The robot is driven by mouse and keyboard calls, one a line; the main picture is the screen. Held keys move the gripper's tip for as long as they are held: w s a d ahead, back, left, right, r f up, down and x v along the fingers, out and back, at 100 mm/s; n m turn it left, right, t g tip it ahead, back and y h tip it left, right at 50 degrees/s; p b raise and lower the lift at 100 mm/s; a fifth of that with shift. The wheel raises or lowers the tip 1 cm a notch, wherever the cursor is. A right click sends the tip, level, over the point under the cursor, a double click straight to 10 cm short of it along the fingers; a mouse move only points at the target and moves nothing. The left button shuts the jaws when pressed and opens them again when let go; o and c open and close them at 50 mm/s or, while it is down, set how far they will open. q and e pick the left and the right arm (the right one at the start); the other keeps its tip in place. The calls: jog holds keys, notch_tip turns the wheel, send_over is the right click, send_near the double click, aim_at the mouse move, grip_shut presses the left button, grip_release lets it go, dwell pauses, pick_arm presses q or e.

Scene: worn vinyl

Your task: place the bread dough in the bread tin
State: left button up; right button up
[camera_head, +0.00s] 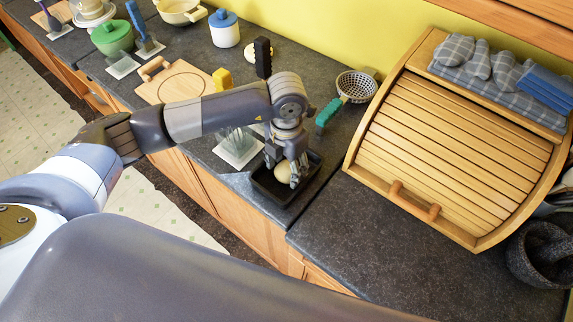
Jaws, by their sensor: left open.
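The bread dough (283,171) is a pale, rounded lump in the dark bread tin (267,188). The tin is a black rectangular pan near the counter's front edge. My left gripper (287,174) points down into the tin, with its fingers around the dough. The fingers are open; whether they touch the dough is hard to tell. Part of the dough is hidden behind the fingers. My right gripper is not in view.
A wooden bread box (455,150) stands right of the tin, with a grey mortar (540,255) beyond it. A colander (356,86) with a green handle lies behind. Dark counter in front of the bread box is clear.

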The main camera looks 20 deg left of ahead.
aim_at(287, 171)
pick_arm(q)
notch_tip(287, 171, up, 12)
jog(key=b, duration=0.3)
jog(key=shift+b, duration=0.35)
jog(key=shift+f, duration=0.15)
